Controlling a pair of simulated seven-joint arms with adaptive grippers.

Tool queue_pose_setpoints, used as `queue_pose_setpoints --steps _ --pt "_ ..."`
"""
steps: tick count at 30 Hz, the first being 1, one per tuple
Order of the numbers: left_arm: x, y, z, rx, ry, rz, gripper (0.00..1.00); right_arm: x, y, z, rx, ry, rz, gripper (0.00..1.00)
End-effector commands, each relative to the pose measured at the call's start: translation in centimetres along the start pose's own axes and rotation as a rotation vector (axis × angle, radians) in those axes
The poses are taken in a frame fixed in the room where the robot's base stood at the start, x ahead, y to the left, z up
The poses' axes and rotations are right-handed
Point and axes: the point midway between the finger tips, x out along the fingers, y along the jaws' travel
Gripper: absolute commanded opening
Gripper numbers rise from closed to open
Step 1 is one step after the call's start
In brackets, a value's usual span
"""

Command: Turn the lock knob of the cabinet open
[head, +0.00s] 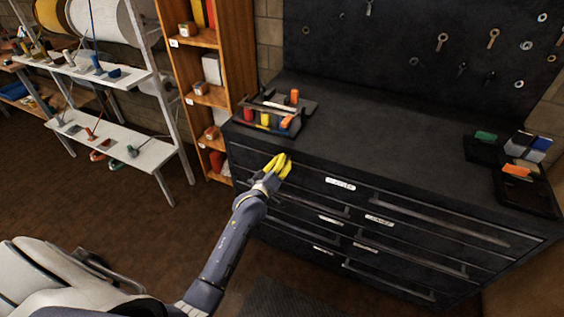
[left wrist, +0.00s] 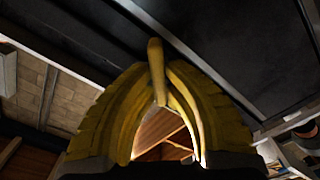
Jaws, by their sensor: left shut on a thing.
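The black cabinet (head: 375,140) stands against the wall, with several drawers, long handles and white labels on its front. My left gripper (head: 279,165), with yellow fingers, is at the upper left of this front. In the left wrist view its fingertips (left wrist: 158,75) meet on a narrow yellow upright piece, which looks like the lock knob (left wrist: 155,55). The gripper is shut on it. In the head view the fingers hide the knob, so its turn angle cannot be told. The drawers look shut. My right gripper is not in view.
A tray of coloured items (head: 268,118) sits on the cabinet's left top, and dark trays with small boxes (head: 525,190) on its right. A wooden shelf (head: 205,95) and a white rack (head: 125,150) stand to the left. The floor before the cabinet looks clear.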

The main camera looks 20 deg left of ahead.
Motion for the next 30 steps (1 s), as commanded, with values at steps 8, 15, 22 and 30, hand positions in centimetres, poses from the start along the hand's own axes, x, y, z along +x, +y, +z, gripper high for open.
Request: queue_pose_setpoints --steps 8,15,22,30 --pt "0.03 -0.25 0.0 -0.265 0.001 0.0 0.0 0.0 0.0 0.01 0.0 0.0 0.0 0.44" --pt "0.04 -0.45 0.1 -0.479 0.0 0.001 0.0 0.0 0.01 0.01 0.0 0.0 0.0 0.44" --pt "0.04 -0.63 0.18 -0.646 0.0 0.0 0.0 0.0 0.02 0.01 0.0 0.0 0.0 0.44" --pt "0.04 -0.7 0.31 -0.769 0.0 0.0 0.0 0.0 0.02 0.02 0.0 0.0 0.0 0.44"
